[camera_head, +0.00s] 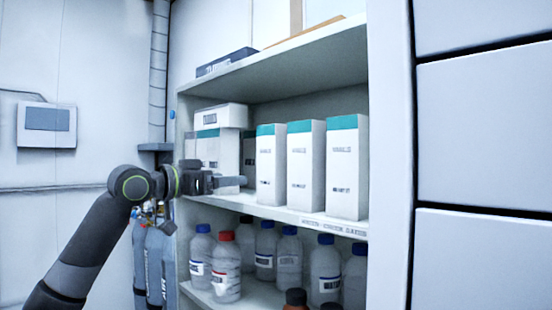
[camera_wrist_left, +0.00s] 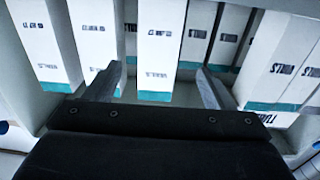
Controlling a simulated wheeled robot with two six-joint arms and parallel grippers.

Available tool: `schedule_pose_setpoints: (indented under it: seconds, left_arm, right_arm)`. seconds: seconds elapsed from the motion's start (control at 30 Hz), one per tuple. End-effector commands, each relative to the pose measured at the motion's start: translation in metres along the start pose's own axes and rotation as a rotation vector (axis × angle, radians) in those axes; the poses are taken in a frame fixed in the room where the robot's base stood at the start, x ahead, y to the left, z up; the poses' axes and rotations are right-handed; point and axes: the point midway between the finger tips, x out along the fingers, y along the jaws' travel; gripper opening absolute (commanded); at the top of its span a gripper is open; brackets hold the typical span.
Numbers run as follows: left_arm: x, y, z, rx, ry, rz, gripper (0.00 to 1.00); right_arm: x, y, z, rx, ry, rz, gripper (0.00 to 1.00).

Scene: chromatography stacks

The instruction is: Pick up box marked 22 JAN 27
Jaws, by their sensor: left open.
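Several white boxes with teal tops and dark print stand in a row on the middle shelf. In the head view three stand clear of my arm: a right one (camera_head: 342,170), a middle one (camera_head: 301,165) and a left one (camera_head: 269,160). Their date lines are too blurred to read surely, so I cannot tell which is marked 22 JAN 27. My left gripper (camera_head: 238,181) is in front of the shelf, left of these three. In the left wrist view, upside down, its open fingers (camera_wrist_left: 159,70) lie on either side of one box (camera_wrist_left: 158,45); contact cannot be told. My right gripper is not in view.
More boxes stand behind my left gripper, one lying flat on top (camera_head: 220,117). The shelf edge (camera_head: 280,212) runs below the row. Capped bottles (camera_head: 226,265) fill the shelf below. An upper shelf (camera_head: 290,70) limits the height. Grey cylinders (camera_head: 158,265) stand left.

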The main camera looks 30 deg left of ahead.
Motion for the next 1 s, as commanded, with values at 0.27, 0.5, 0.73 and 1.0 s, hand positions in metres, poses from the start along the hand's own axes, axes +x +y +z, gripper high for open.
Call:
schedule_pose_setpoints:
  seconds: [0.27,0.5,0.73,1.0]
  left_arm:
    - [0.047,0.001,-0.004,-0.006,0.0,0.003,0.76]
    - [0.075,0.0,-0.002,-0.004,0.0,0.0,0.76]
    - [0.09,-0.001,-0.003,-0.005,0.0,0.0,0.76]
    - [0.128,-0.001,-0.003,-0.004,0.0,0.0,0.76]
  right_arm:
    - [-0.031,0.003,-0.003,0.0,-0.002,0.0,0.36]
    - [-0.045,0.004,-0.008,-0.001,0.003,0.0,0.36]
    - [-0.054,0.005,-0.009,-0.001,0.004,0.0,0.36]
    - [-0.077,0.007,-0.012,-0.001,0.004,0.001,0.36]
